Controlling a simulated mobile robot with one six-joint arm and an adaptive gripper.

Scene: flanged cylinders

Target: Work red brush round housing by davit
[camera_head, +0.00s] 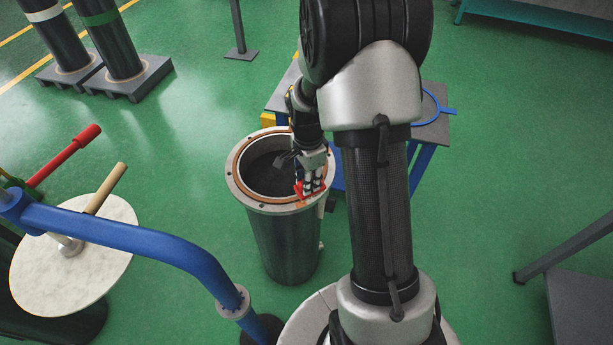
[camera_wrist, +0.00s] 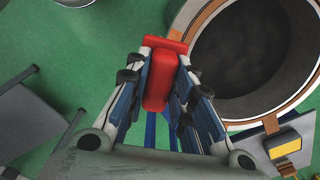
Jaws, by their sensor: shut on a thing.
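The housing (camera_head: 285,245) is an upright grey cylinder with an open top, a bolted flange and a copper-coloured ring inside it. My gripper (camera_head: 312,184) is over the right front part of the flange and is shut on the red brush (camera_head: 299,190). In the wrist view the red brush (camera_wrist: 160,88) lies between the fingers, its wider end beside the left edge of the flange (camera_wrist: 187,20). I cannot tell whether it touches the rim. The davit (camera_head: 150,239) is a thick blue curved pipe to the left of the housing.
A round pale plate (camera_head: 110,255) is under the davit at left, near a red handle (camera_head: 65,158) and a wooden handle (camera_head: 105,189). A blue-legged table (camera_head: 432,130) stands behind the housing. Dark cylinders on pallets (camera_head: 130,82) stand at the back left.

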